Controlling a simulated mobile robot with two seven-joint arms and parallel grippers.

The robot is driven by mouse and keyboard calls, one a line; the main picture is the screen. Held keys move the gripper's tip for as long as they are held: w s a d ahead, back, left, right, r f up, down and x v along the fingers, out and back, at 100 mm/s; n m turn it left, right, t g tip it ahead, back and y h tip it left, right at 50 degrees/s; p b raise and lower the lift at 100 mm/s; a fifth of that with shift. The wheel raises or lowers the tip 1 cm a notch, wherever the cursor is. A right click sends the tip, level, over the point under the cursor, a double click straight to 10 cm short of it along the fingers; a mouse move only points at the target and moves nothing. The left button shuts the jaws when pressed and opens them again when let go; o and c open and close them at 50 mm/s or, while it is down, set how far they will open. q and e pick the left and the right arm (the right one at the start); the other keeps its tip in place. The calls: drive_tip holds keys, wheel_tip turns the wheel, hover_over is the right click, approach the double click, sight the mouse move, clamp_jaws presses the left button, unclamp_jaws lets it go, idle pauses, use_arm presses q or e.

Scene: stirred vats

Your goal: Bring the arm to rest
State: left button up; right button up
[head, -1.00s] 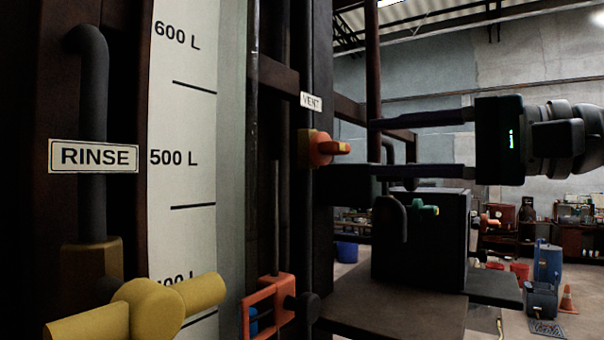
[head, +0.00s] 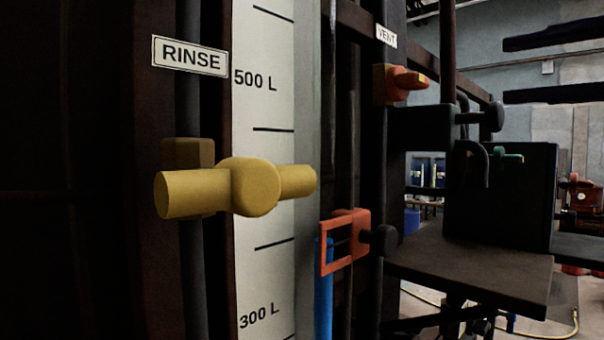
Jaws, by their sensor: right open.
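My right gripper (head: 510,69) shows at the upper right edge of the head view. Only its two long dark fingers are in frame, one above the other with a wide gap between them. The gripper is open and empty, and its body is cut off by the picture edge. The fingers point left, clear of the orange vent handle (head: 408,81) beside the VENT label (head: 386,37). My left gripper is not in view.
A yellow valve handle (head: 250,186) sticks out below the RINSE label (head: 190,55). An orange bracket (head: 345,241) sits on a thin rod, with a blue cylinder (head: 324,285) below. A dark box (head: 505,195) stands on a shelf (head: 480,278) at right.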

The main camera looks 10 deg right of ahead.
drive_tip(key=s+a+f+n+g+h+p, duration=0.1)
drive_tip(key=a+f+n+g+h+p, duration=0.15)
drive_tip(key=f, duration=0.75)
drive_tip(key=s+a+f+n+g+h+p, duration=0.1)
drive_tip(key=s+a+f+n+g, duration=0.15)
drive_tip(key=f, duration=0.75)
drive_tip(key=s+a+f+n+g+h+p, duration=0.1)
drive_tip(key=s+a+f+n+g+h, duration=0.1)
drive_tip(key=s, duration=0.5)
drive_tip(key=s+a+f+n+g+h+p, duration=0.2)
drive_tip(key=s+a+f+n+g+h, duration=0.1)
drive_tip(key=s+f+n, duration=0.4)
wheel_tip(320, 180, down, 2)
drive_tip(key=shift+s+a+f+g, duration=0.1)
drive_tip(key=shift+s+a+g, duration=0.4)
drive_tip(key=shift+g, duration=0.5)
